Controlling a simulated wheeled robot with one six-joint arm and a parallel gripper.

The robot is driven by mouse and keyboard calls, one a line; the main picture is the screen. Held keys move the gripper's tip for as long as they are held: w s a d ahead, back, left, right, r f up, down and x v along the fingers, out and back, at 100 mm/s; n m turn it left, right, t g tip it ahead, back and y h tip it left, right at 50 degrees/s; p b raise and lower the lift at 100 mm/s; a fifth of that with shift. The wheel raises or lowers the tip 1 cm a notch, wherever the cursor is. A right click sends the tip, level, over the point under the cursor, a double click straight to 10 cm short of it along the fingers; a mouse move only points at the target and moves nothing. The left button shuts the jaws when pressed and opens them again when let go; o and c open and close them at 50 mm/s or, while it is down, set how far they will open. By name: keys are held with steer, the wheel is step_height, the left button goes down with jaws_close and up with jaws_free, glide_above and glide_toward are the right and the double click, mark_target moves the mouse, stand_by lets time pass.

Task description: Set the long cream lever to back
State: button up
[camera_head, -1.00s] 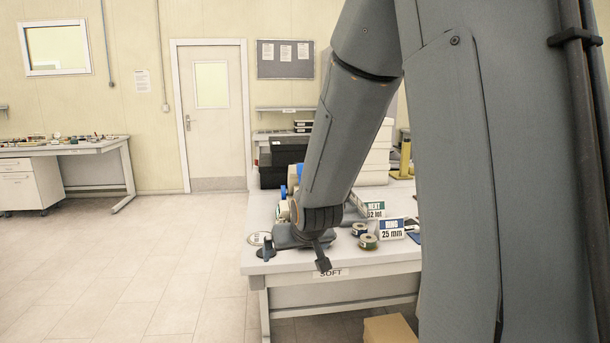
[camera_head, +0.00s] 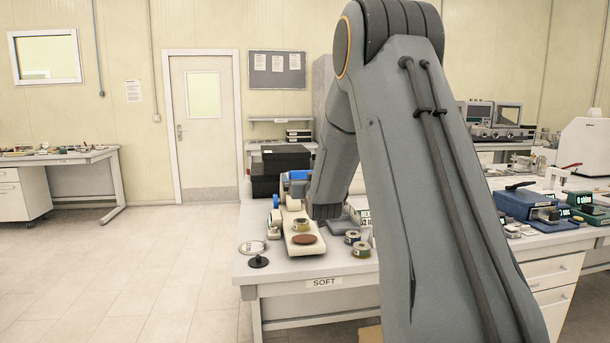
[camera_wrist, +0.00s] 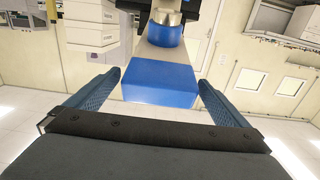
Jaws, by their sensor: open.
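A cream device (camera_head: 293,244) with a brown disc on its near end and a blue part (camera_head: 298,176) at its back stands near the left edge of the bench. I cannot tell which cream part is the long lever.
A round-topped stand (camera_head: 258,262) and tape-like rolls (camera_head: 361,250) flank the device on the bench (camera_head: 345,292). Black boxes (camera_head: 285,158) are behind it. A blue instrument (camera_head: 527,204) sits on the right-hand bench. The floor to the left is clear.

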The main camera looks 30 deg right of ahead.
steer(key=shift+x, duration=1.15)
